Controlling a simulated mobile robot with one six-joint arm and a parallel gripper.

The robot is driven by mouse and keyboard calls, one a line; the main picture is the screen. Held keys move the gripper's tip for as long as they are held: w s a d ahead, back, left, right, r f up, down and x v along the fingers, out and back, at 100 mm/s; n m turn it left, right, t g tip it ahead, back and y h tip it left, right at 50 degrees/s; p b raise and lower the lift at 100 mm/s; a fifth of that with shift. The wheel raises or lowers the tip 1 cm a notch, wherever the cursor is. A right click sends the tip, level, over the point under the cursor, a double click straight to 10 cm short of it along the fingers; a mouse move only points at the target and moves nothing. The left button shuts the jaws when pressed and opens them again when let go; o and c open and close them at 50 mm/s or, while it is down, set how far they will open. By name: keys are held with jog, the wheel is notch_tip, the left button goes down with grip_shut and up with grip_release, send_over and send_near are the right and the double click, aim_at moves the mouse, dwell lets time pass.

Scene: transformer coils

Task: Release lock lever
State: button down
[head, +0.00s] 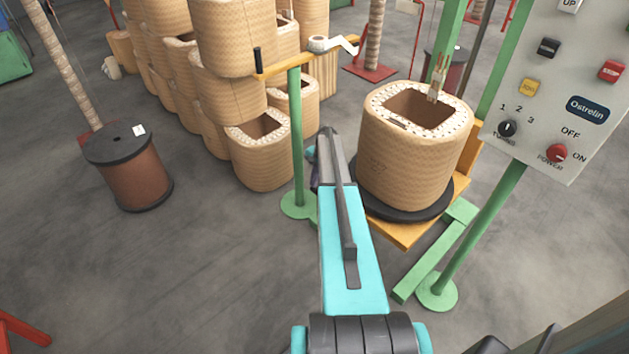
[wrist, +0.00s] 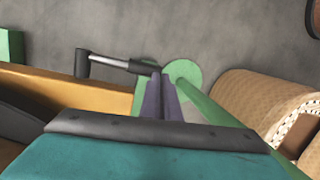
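In the wrist view, a lever (wrist: 108,61) with a grey rod and an upright black grip at its left end stands over the yellow-orange beam (wrist: 45,90). It looks like the lock lever. The dark purple fingers of my gripper (wrist: 162,76) are close together, with their tips at the lever's dark right end. I cannot tell whether they touch it or hold it. The wound coil (head: 408,155) stands on a black disc (head: 410,214) over the orange base (head: 402,236), right of my arm.
A green post (head: 297,140) with a yellow arm (head: 285,64) on top stands left of my arm. Stacked coils (head: 262,160) stand behind it. A control panel (head: 560,90) on a green pole is at the right. Open floor (head: 200,275) lies at the front left.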

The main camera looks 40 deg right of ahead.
jog(key=shift+w+r+p, duration=0.1)
jog(key=shift+r+p, duration=0.25)
jog(key=shift+r, duration=0.3)
jog(key=w+d+r+p, duration=0.1)
jog(key=w+r, duration=0.3)
jog(key=r, duration=0.7)
jog(key=shift+w+d+r, duration=0.2)
jog(key=shift+d, duration=0.5)
